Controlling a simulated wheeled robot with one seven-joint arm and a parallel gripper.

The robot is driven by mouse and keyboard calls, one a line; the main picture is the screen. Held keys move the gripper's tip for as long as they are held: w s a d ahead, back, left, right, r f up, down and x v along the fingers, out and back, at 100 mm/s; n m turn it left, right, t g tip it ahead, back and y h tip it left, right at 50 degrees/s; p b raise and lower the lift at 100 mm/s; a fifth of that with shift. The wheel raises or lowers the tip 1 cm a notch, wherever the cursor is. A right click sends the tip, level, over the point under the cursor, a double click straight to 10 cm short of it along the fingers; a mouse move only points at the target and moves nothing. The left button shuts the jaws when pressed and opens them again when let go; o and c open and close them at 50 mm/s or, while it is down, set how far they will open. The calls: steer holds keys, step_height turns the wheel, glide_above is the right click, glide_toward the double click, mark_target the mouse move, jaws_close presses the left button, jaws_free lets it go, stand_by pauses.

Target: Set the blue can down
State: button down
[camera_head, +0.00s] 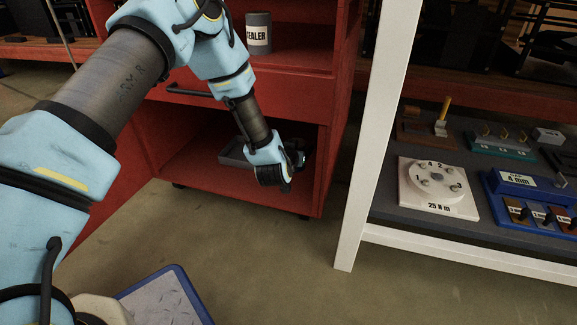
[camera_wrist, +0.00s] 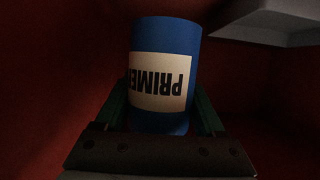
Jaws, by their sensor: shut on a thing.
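The blue can (camera_wrist: 165,38) fills the middle of the wrist view, with a pale label reading PRIMER that appears upside down. My gripper (camera_wrist: 165,122) is shut on it, with a green finger at each side of the can. In the head view my gripper's end (camera_head: 292,160) reaches into the lower open bay of the red cabinet (camera_head: 325,120). The can is hidden behind my wrist there. I cannot tell whether the can's base touches the bay floor.
A grey tray (camera_head: 236,155) lies in the lower bay beside my wrist. A grey SEALER can (camera_head: 258,33) stands on the shelf above. A white post (camera_head: 378,130) and a bench with fixtures (camera_head: 438,188) stand to the right. Open floor (camera_head: 270,260) lies in front.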

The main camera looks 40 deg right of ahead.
step_height(320, 180, down, 6)
steer(key=b, duration=0.3)
steer(key=shift+f, duration=0.25)
steer(key=shift+f, duration=0.2)
jaws_free()
steer(key=shift+r, duration=0.2)
steer(key=p+v, duration=0.5)
steer(key=v, duration=0.7)
